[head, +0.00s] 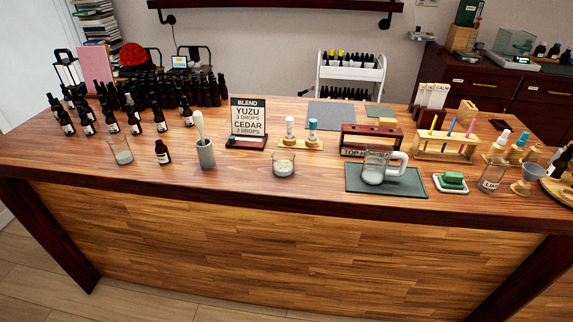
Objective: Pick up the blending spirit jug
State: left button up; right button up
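A clear glass jug (373,175) with a pale handle on its right side stands upright on a dark grey-green mat (415,186) near the front edge of the table, right of centre. It holds cloudy, pale contents in its lower part. I cannot read any label on it. Neither of my grippers shows in the head view.
A wooden rack (371,141) stands just behind the jug. A white dish with a green block (453,180) is to its right, a small glass beaker (284,164) to its left. Dark bottles (190,88) crowd the left. The front strip left of the mat is clear.

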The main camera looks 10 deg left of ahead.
aim_at(378, 153)
jog(key=i+l+u, duration=0.15)
jog(key=l, duration=0.25)
jog(key=i+l+u, duration=0.2)
jog(key=l, duration=0.2)
jog(key=i+l+u, duration=0.15)
jog(key=l, duration=0.25)
jog(key=l+u, duration=0.15)
jog(key=l, duration=0.25)
